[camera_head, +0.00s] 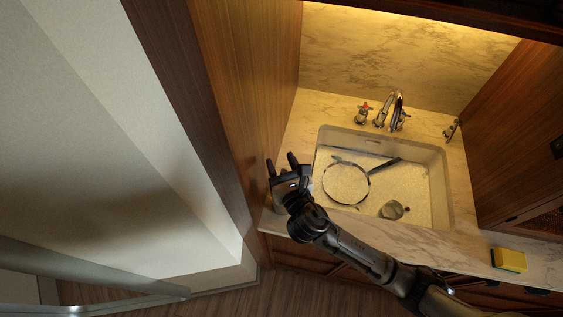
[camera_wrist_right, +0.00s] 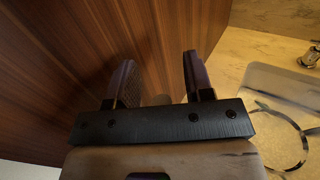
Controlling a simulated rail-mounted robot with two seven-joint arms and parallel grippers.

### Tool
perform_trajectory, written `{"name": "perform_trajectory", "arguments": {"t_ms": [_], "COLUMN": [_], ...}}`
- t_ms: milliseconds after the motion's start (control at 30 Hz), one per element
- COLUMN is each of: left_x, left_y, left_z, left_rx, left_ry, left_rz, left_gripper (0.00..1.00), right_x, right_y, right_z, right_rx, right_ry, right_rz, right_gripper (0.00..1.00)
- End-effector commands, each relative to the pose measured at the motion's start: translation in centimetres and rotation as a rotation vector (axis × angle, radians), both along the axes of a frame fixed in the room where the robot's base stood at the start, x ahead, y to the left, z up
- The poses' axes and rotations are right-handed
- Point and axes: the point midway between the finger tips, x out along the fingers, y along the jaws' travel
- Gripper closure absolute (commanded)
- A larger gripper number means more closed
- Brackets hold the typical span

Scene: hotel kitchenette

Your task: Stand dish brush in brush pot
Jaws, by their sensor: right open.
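My right gripper (camera_head: 281,163) is open above the left end of the counter, beside the wooden side panel. It also shows in the right wrist view (camera_wrist_right: 157,75), with its two fingers apart. I cannot clearly make out the dish brush or the brush pot in the head view. My left gripper is not in view.
The sink (camera_head: 436,185) holds a round pan (camera_head: 346,184) with a dark handle and a small grey cup-like item (camera_head: 391,210). A tap (camera_head: 397,112) stands behind it. A yellow sponge (camera_head: 508,259) lies on the front right counter. The wooden panel (camera_head: 245,90) closes off the left.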

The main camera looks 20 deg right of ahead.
Motion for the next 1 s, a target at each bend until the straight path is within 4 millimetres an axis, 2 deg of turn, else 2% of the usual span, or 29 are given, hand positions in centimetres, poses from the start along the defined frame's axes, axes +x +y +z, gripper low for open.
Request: {"name": "perform_trajectory", "arguments": {"t_ms": [133, 267, 700, 1000], "left_x": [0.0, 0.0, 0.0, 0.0], "left_y": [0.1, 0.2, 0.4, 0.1], "left_z": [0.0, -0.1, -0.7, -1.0], "left_rx": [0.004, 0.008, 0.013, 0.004], "left_ry": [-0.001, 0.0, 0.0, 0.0], "left_rz": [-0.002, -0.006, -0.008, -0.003], "left_gripper": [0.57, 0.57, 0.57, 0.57], "right_x": [-0.3, -1.7, -10.1, -13.3], "right_y": [0.0, 0.0, 0.2, 0.3], "right_z": [0.0, -0.1, -0.1, 0.0], "right_rx": [0.0, 0.0, 0.001, -0.001], "right_ry": [0.001, 0.002, 0.002, 0.001], "right_rz": [0.0, 0.002, 0.002, 0.0], "right_gripper": [0.53, 0.53, 0.53, 0.53]}}
